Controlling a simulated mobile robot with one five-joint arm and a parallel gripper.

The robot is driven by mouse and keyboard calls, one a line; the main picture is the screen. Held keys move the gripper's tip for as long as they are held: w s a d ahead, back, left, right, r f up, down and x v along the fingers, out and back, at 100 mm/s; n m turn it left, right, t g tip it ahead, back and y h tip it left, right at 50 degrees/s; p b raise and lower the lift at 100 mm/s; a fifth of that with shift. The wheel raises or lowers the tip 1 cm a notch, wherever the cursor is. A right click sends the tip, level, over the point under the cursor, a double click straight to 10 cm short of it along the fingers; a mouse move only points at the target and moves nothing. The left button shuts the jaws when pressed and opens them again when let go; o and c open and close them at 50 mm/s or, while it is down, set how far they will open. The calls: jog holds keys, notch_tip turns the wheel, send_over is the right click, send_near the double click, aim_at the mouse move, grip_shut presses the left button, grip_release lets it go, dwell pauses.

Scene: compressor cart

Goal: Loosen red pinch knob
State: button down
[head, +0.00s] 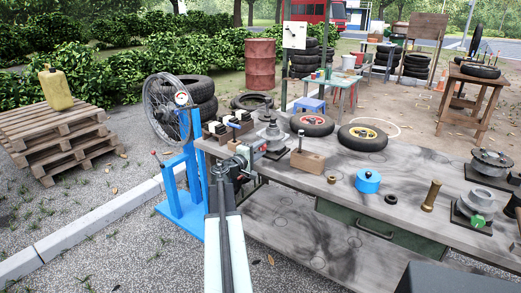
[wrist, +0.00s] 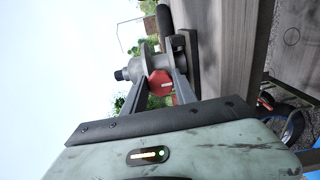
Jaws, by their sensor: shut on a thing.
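The red pinch knob (wrist: 160,83) shows in the wrist view between the two fingers of my gripper (wrist: 160,72). It is on a grey metal fitting (wrist: 150,63) with a dark end. My gripper is shut on the knob, one finger at each side. In the head view my gripper (head: 252,152) reaches the left end of the workbench, and a bit of red (head: 263,148) shows at its tips. My gripper and arm hide much of the knob and its mount there.
The workbench (head: 340,215) holds a grey stepped hub (head: 270,136), a wooden block (head: 307,161), two small wheels and a blue cylinder (head: 368,181). A blue wheel stand (head: 190,187) is close on the left. Open gravel lies in front.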

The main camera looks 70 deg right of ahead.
jog(key=c, duration=1)
grip_release()
jog(key=v, duration=0.8)
